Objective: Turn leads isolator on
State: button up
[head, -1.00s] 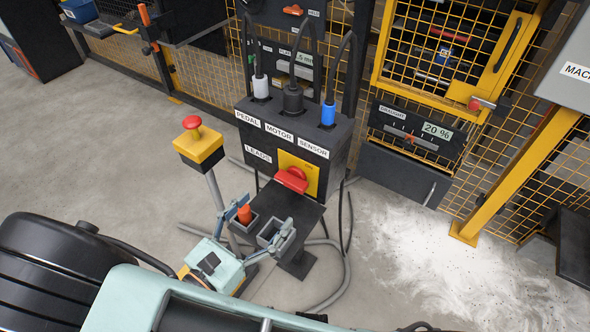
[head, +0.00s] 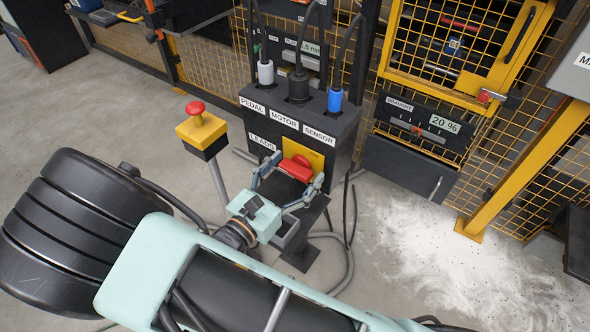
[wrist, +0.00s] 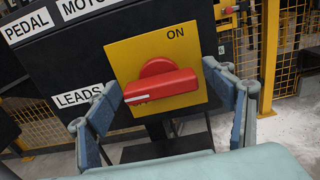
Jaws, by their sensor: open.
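The leads isolator is a red rotary handle (head: 297,167) on a yellow plate (head: 312,154), on the front of a black box labelled LEADS, PEDAL, MOTOR and SENSOR. In the wrist view the handle (wrist: 160,88) lies nearly level, its white mark at the left end. ON is printed at the top of the yellow plate (wrist: 190,50); lettering at the lower left is mostly hidden by the handle. My gripper (head: 290,172) is open, one finger on each side of the handle. In the wrist view, gaps show between the fingers and the handle; contact is not visible.
White, black and blue plugs (head: 335,100) stand on top of the box (head: 262,122). A red stop button on a yellow post (head: 203,130) is to the left. A dark shelf with grey holders (head: 290,232) sits below my gripper. Yellow mesh fencing is behind.

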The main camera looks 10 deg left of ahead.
jog(key=c, duration=1.2)
jog(key=shift+o, duration=0.2)
jog(key=shift+m, duration=0.3)
jog(key=m+b, duration=0.1)
jog(key=m, duration=0.3)
jog(key=shift+f+m, duration=0.1)
jog(key=shift+m, duration=0.2)
jog(key=m+b, duration=0.2)
jog(key=m, duration=0.2)
jog(key=shift+f+m, duration=0.1)
jog(key=shift+m, duration=0.2)
jog(key=m+b, duration=0.3)
jog(key=m, duration=0.1)
jog(key=shift+f, duration=0.1)
jog(key=shift+m+b, duration=1.75)
jog(key=shift+m, duration=0.35)
jog(key=shift+r, duration=0.2)
